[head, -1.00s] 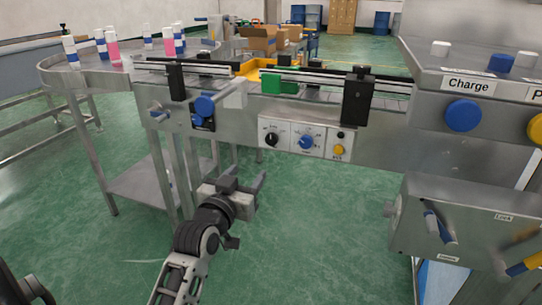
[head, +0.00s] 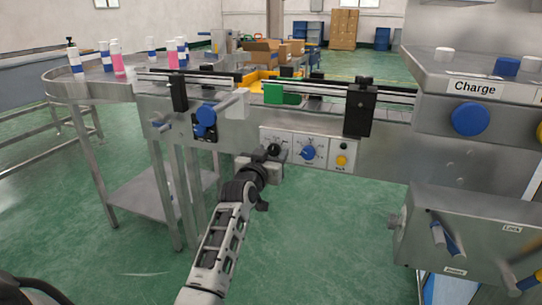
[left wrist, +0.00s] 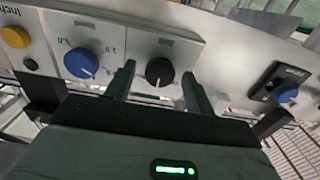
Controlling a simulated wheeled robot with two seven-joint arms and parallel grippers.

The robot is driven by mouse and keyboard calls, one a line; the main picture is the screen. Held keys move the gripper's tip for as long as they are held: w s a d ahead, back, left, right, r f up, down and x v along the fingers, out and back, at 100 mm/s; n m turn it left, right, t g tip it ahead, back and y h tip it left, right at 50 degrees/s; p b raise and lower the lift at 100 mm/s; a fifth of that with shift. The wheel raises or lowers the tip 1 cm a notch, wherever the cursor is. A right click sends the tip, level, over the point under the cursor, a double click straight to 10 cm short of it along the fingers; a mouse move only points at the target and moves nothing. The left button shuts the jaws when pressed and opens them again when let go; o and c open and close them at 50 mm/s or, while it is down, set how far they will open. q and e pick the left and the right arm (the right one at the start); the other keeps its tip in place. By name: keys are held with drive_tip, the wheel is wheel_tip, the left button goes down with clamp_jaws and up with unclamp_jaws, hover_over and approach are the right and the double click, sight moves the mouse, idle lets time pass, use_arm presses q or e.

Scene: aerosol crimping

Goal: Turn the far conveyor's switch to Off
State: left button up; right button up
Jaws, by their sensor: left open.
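The control panel (head: 290,143) on the front of the conveyor carries a black knob switch (head: 273,149), a blue dial (head: 307,152) and a yellow button (head: 341,160). My left gripper (head: 268,154) is in front of the black knob and partly covers it in the head view. In the left wrist view my open left gripper (left wrist: 159,77) has one finger on each side of the black knob (left wrist: 159,71). I cannot tell whether the fingers touch it. The blue dial (left wrist: 81,63) lies outside the fingers. My right gripper is not in view.
A blue handle (head: 206,116) sits left of the panel. Several bottles stand on the round table (head: 85,92) at the left. A machine with a "Charge" label and blue button (head: 470,119) stands at the right. Green floor (head: 335,230) is clear below the panel.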

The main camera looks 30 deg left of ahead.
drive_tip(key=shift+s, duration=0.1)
use_arm(q)
drive_tip(key=c, duration=1)
drive_tip(key=shift+n+p, duration=0.3)
drive_tip(key=shift+p, duration=0.1)
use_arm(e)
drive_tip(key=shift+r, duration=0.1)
use_arm(q)
drive_tip(key=n+p, duration=0.2)
drive_tip(key=shift+r+n, duration=0.1)
drive_tip(key=shift+n, duration=0.2)
drive_tip(key=n+p, duration=0.2)
drive_tip(key=n, duration=0.2)
drive_tip(key=shift+n+p, duration=0.55)
drive_tip(key=shift+n, duration=0.75)
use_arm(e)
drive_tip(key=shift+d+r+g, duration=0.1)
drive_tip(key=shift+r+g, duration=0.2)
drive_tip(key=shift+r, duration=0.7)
